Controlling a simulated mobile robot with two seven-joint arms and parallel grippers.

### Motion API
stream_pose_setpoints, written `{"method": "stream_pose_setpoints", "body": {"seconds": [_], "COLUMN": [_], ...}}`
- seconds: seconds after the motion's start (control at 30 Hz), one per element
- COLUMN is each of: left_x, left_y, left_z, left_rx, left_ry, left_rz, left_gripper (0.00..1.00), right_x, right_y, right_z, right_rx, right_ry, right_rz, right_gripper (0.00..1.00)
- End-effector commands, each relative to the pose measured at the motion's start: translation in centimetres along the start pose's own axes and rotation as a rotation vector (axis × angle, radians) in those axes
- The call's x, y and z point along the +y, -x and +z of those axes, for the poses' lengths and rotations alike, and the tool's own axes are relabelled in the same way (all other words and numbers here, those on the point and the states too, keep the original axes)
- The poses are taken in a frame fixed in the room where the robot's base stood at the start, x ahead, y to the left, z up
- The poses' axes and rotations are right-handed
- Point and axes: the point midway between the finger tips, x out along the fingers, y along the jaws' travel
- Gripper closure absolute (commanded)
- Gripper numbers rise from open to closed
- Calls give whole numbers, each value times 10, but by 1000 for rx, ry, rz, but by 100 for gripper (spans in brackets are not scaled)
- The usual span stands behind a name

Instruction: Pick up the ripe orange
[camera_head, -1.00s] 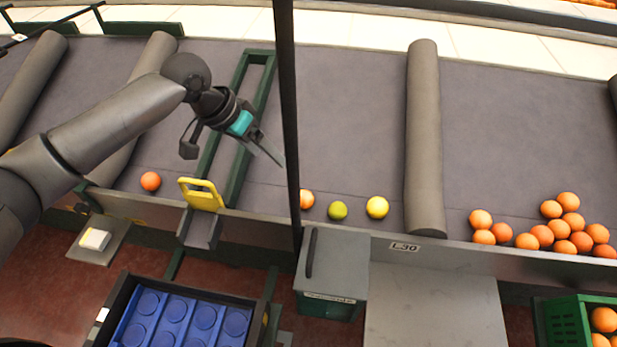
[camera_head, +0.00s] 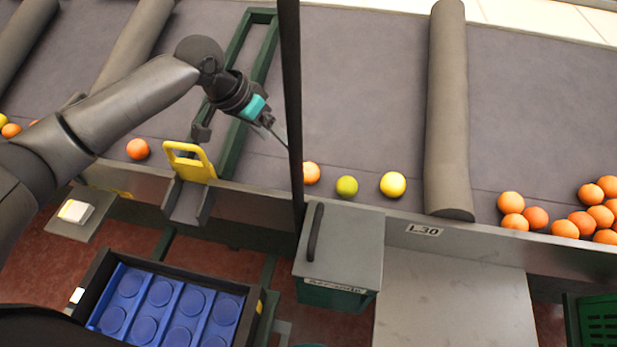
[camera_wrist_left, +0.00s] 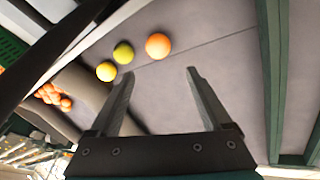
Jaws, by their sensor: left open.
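A ripe orange (camera_head: 311,173) lies on the grey belt just right of the dark vertical post. A green fruit (camera_head: 347,186) and a yellow fruit (camera_head: 393,184) lie to its right. In the left wrist view the orange (camera_wrist_left: 158,46) is beyond the fingertips, with the green fruit (camera_wrist_left: 123,52) and yellow fruit (camera_wrist_left: 106,71) to its left. My left gripper (camera_head: 281,138) is open and empty, up and left of the orange, partly behind the post. Its two spread fingers show in the left wrist view (camera_wrist_left: 192,76). My right gripper is not in view.
The dark post (camera_head: 290,100) stands close to my left gripper. A grey roller (camera_head: 448,110) crosses the belt, with several oranges (camera_head: 565,228) beyond it. A yellow handle (camera_head: 188,161), a grey-lidded bin (camera_head: 338,247) and a blue tray (camera_head: 170,305) are along the near side.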

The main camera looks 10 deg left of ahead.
Motion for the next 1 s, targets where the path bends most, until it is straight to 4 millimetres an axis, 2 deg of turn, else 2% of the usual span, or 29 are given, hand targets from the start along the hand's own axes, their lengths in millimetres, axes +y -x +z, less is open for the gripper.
{"method": "stream_pose_setpoints", "body": {"seconds": [0.3, 0.4, 0.67, 0.9, 1.0], "left_x": [1, 0, 1, 4, 4], "left_y": [-66, -82, -100, -136, -144], "left_z": [1, 1, 1, 4, 4], "left_rx": [-1, -1, -1, -1, -2], "left_ry": [1, -1, -1, 0, 1], "left_rz": [2, 1, 0, 1, 0], "left_gripper": [18, 18, 18, 18, 18], "right_x": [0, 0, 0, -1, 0], "right_y": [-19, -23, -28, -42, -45], "right_z": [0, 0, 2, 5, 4], "right_rx": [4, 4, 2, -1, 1], "right_ry": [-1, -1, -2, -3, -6], "right_rz": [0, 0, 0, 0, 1], "right_gripper": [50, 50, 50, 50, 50]}}
